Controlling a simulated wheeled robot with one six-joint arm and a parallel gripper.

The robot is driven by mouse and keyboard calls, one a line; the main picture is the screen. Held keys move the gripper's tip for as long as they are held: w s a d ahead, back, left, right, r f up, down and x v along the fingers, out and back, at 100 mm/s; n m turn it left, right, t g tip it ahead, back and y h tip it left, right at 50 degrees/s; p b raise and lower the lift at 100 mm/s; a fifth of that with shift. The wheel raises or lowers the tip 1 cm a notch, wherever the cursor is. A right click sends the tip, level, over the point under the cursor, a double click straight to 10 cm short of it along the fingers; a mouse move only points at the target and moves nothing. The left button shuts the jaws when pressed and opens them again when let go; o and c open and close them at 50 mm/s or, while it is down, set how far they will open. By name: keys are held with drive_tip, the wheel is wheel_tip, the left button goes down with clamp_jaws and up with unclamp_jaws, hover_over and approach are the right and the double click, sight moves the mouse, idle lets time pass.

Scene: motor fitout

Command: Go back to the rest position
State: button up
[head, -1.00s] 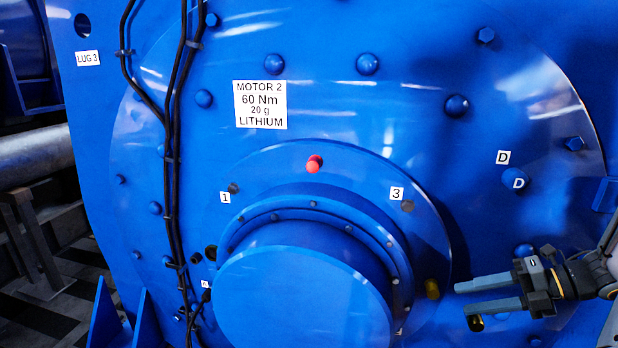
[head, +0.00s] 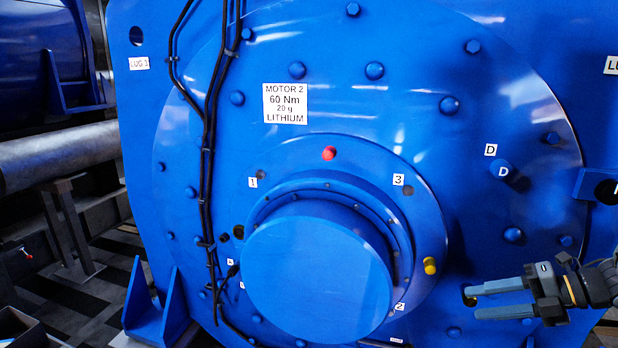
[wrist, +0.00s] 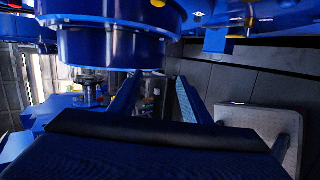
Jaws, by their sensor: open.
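My gripper (head: 472,302) is at the lower right of the head view, in front of the blue motor face. Its two fingers point left and are apart, with nothing between them. The fingers also show in the wrist view (wrist: 155,105), spread with a gap. The blue motor (head: 340,105) carries a label reading MOTOR 2, 60 Nm, 20 g, LITHIUM (head: 285,103). Its round hub (head: 315,275) sticks out left of my gripper. A red plug (head: 328,153) sits above the hub and a yellow plug (head: 430,266) to its right, above and left of the fingertips.
Black cables (head: 209,150) run down the left of the motor face. A blue foot bracket (head: 155,305) stands at lower left. A grey pipe (head: 60,155) on a stand lies farther left. A pale square surface (wrist: 262,122) shows at the right in the wrist view.

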drive_tip(key=w+a+r+m+t+h+b, duration=0.1)
drive_tip(key=w+a+m+t+h, duration=0.1)
drive_tip(key=w+m+h, duration=0.4)
drive_tip(key=w+a+r+m+t+h, duration=0.1)
drive_tip(key=w+r+m+h, duration=0.15)
drive_tip(key=w+m, duration=0.5)
drive_tip(key=s+a+f+m+g+h, duration=0.1)
drive_tip(key=s+a+m+g, duration=0.2)
drive_tip(key=s+a+m, duration=0.5)
drive_tip(key=s+a+f+m+g+h+b, duration=0.1)
drive_tip(key=s+a+m+g, duration=0.3)
drive_tip(key=s+a+m, duration=0.4)
drive_tip(key=s+f+m, duration=0.1)
drive_tip(key=s, duration=0.5)
drive_tip(key=shift+a, duration=0.2)
drive_tip(key=shift+s+m, duration=0.1)
drive_tip(key=shift+m, duration=0.15)
